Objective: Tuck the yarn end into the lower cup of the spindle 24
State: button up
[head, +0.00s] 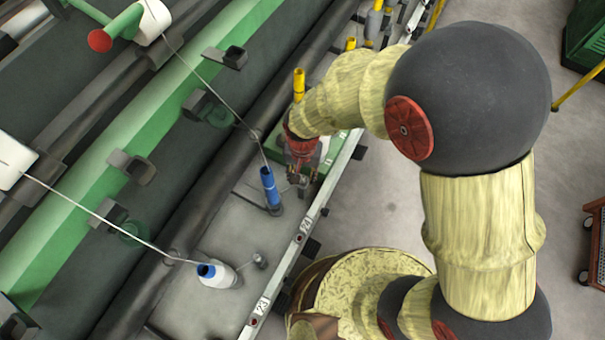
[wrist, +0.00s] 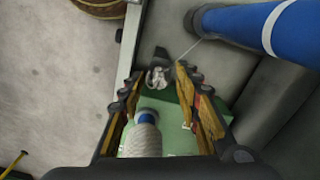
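The spindle at label 24 (head: 305,224) carries a blue tube (head: 270,187). A white yarn comes down to its top from the upper left. In the wrist view a large blue tube (wrist: 245,22) with a white band fills the upper right. A thin yarn (wrist: 187,51) runs from beside it toward a small whitish-grey piece (wrist: 158,78) between my fingertips; I cannot tell if that is yarn or a cup. My gripper (head: 299,181) is just right of the blue tube. In the wrist view my gripper (wrist: 157,82) has its fingers apart. The lower cup is not clearly visible.
A white-wound bobbin with a blue top (wrist: 146,135) stands beyond my fingers over a green surface. The spindle by label 23 holds a white bobbin (head: 217,276) with a blue top. A yellow tube (head: 299,85) stands farther back. Clear floor (head: 360,190) lies right of the rail.

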notch_tip(320, 180, up, 12)
dwell(0.6)
dwell(0.6)
